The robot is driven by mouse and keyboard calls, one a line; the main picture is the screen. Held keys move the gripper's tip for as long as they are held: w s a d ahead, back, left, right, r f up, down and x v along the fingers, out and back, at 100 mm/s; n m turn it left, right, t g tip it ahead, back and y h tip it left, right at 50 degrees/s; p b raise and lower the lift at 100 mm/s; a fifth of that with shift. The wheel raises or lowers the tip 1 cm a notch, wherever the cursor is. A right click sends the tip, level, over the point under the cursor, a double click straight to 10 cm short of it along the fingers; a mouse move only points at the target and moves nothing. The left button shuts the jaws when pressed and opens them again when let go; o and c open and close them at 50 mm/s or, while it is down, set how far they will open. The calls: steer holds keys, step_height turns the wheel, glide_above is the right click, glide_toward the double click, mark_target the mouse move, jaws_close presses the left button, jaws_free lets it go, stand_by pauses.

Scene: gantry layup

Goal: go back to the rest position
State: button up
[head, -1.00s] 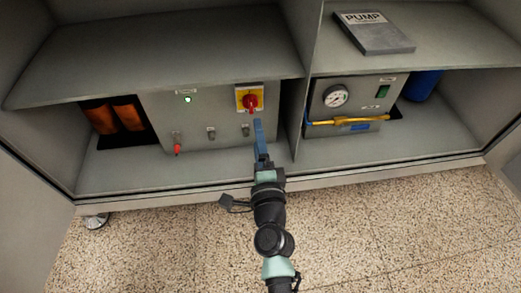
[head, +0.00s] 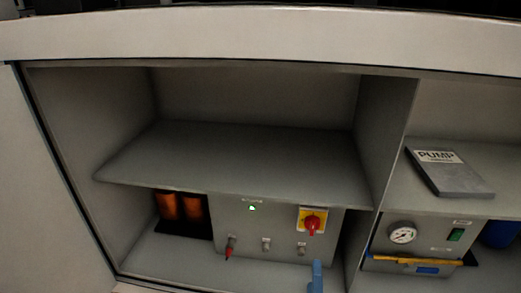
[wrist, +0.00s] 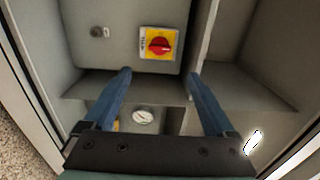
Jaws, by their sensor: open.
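My gripper (wrist: 160,82) is open and empty in the wrist view, its two blue fingers apart. Beyond the fingertips is a grey control box with a red rotary switch (wrist: 160,45) on a yellow plate. In the head view only a blue finger (head: 317,277) of my gripper shows at the bottom edge, just below the red switch (head: 312,223); the rest of the gripper is out of the picture. No contact with the switch is visible.
The control box (head: 233,225) has a lit green lamp (head: 252,208) and several small toggles. Right of a divider is a pump unit with a gauge (head: 402,234) and yellow hose. A shelf (head: 240,155) overhangs the box. A PUMP binder (head: 448,178) lies on the right shelf.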

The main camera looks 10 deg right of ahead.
steer(key=w+a+r+n+y, duration=0.35)
steer(key=a+r+n, duration=0.45)
steer(key=r+n, duration=0.3)
steer(key=w+a+r+n+y, duration=0.35)
steer(key=a+r+n, duration=0.5)
steer(key=r, duration=0.35)
steer(key=s+r+n+t+h+p, duration=0.1)
steer(key=s+r+t+p, duration=0.35)
steer(key=r, duration=1.25)
steer(key=s+d+r+t+p, duration=0.15)
steer(key=s+r+p, duration=0.55)
steer(key=r, duration=0.9)
steer(key=s+r+n+t+h+p, duration=0.1)
steer(key=s+r+t+p, duration=0.5)
steer(key=r, duration=1.1)
step_height(320, 180, up, 36)
steer(key=w+g+p, duration=0.2)
steer(key=p, duration=3.6)
steer(key=shift+a+r, duration=0.15)
steer(key=shift+a, duration=0.05)
steer(key=shift+w, duration=0.1)
